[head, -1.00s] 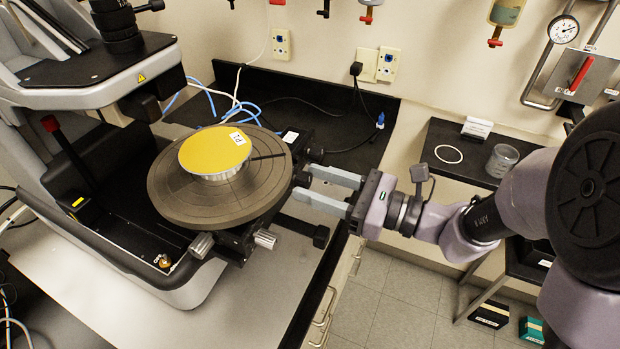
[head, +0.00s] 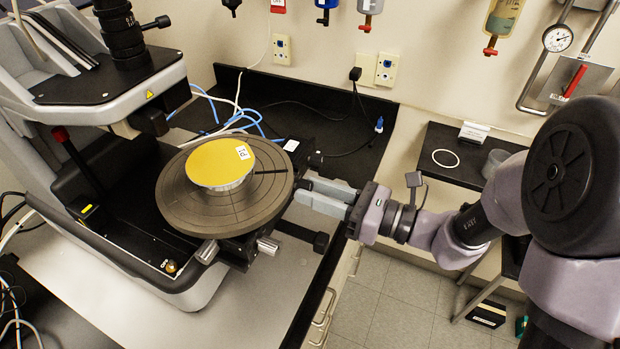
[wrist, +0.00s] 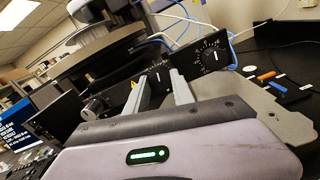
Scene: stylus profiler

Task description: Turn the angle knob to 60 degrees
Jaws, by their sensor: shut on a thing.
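My gripper (head: 298,190) is at the right side of the round stage, its two grey fingers close together and pointing left. In the wrist view my gripper (wrist: 161,76) is shut on a small black knob (wrist: 157,72) with a white mark, on the front of a dark panel. The fingers partly hide this knob, and its angle cannot be read. A second black dial (wrist: 214,55) with a white scale and a white pointer line sits to the right of the fingers, apart from them. Its numbers are too small to read, so I cannot tell which is the angle knob.
The round grey stage (head: 180,205) carries a gold disc (head: 215,165) with a white label. The microscope body (head: 110,85) stands at the left. Cables (head: 240,115) lie behind the stage.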

